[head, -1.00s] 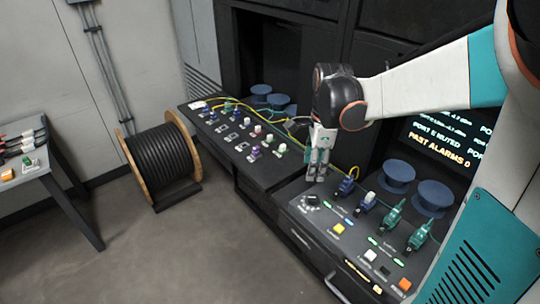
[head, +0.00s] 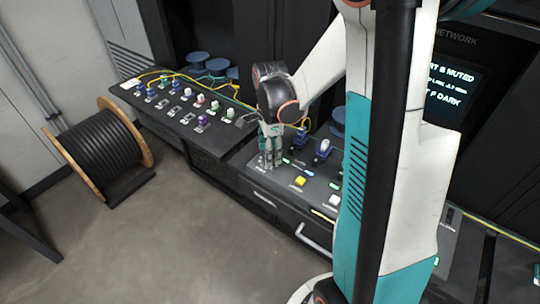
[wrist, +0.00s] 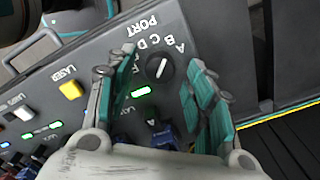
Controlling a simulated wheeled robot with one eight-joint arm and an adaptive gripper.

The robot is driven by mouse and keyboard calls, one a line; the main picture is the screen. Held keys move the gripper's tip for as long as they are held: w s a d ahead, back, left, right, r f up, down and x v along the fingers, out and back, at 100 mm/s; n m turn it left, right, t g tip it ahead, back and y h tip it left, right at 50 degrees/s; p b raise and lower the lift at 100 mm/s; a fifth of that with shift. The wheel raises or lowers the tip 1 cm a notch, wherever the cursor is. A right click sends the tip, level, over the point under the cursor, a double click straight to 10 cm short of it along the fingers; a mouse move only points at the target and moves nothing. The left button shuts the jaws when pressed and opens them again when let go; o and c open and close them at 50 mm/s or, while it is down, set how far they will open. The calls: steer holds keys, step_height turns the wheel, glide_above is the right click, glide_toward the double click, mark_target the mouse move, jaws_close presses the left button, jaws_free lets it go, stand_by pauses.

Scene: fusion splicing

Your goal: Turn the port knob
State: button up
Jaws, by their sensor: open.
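The port knob (wrist: 160,68) is a round black knob with a white pointer line on the grey panel, in the wrist view. The word PORT and the letters A, B, C, D stand above it. Its pointer aims up and slightly right, towards A and B; I cannot tell exactly which. My gripper (wrist: 163,77) is open, with one teal-padded finger on each side of the knob. I cannot tell whether the fingers touch it. In the head view my gripper (head: 270,157) points down at the left end of the console, and the knob is hidden there.
A yellow laser button (wrist: 70,90) and green lights sit left of the knob. A blue connector (wrist: 160,132) is close below, partly behind my gripper. A cable reel (head: 100,150) stands on the floor at left. A monitor (head: 455,90) is at right.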

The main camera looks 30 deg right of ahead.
steer(key=shift+f, duration=0.65)
steer(key=c, duration=1.1)
